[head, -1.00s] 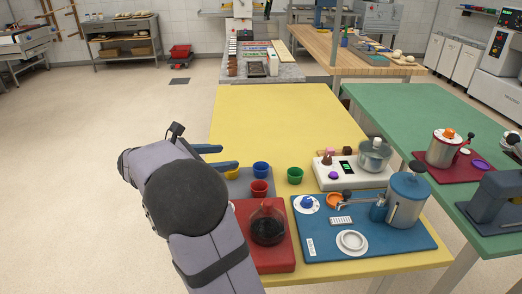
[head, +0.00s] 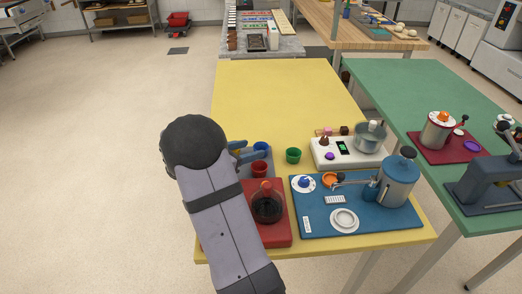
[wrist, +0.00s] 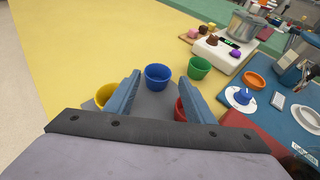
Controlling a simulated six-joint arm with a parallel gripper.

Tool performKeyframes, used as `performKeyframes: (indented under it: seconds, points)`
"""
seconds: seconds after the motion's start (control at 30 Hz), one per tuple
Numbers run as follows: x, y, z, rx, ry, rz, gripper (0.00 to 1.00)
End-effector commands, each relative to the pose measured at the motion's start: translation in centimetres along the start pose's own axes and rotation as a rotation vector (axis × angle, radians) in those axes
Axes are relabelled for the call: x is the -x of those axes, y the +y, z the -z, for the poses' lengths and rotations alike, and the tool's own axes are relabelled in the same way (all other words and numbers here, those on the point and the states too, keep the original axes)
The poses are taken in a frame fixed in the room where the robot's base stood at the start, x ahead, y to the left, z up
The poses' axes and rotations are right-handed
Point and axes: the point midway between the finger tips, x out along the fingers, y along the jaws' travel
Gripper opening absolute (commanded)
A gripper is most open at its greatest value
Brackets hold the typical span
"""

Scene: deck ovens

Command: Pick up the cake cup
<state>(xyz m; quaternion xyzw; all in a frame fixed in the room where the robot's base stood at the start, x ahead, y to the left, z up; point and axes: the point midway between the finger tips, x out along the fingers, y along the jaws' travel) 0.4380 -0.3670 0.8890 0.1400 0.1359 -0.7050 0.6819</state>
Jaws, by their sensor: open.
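Small coloured cups stand by the grey mat (wrist: 152,107) on the yellow table; the frames do not show which is the cake cup. The blue cup (wrist: 158,76) is upright, just beyond my fingertips and centred between them. The yellow cup (wrist: 107,95) is left of the left finger, partly hidden by it. The red cup (wrist: 181,112) is mostly behind the right finger; the head view shows it (head: 259,168) more clearly. The green cup (wrist: 199,68) stands apart to the right. My gripper (wrist: 159,84) is open and empty; its blue fingers also show in the head view (head: 247,151).
A red tray (head: 278,228) with a dark-filled flask (head: 266,207) is near my arm. A blue mat (head: 394,223) holds a canister (head: 398,182) and dishes. A white scale (head: 330,159) carries a metal pot (head: 371,139). The far yellow table (head: 275,90) is clear.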

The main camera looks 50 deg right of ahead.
Motion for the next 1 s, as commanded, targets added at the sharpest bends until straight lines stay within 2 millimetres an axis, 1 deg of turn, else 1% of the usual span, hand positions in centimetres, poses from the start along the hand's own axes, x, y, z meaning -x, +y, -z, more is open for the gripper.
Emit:
performKeyframes:
  seconds: [0.03, 0.13, 0.47, 0.57, 0.8, 0.9, 1.0]
  points:
    - [-0.7, -0.1, -0.1, 0.0, 0.0, 0.003, 0.49]
    - [-1.6, 0.0, 0.0, 0.0, 0.001, 0.001, 0.49]
    - [-2.4, 0.1, 0.0, 0.0, 0.0, 0.0, 0.49]
    - [-3.3, 0.1, 0.2, 0.001, 0.001, 0.002, 0.49]
    - [-6.2, 0.3, 0.5, 0.0, 0.0, 0.002, 0.49]
    - [-6.9, 0.3, 0.5, -0.001, 0.0, 0.0, 0.49]
    - [-7.2, 0.3, 0.6, 0.0, 0.0, -0.001, 0.49]
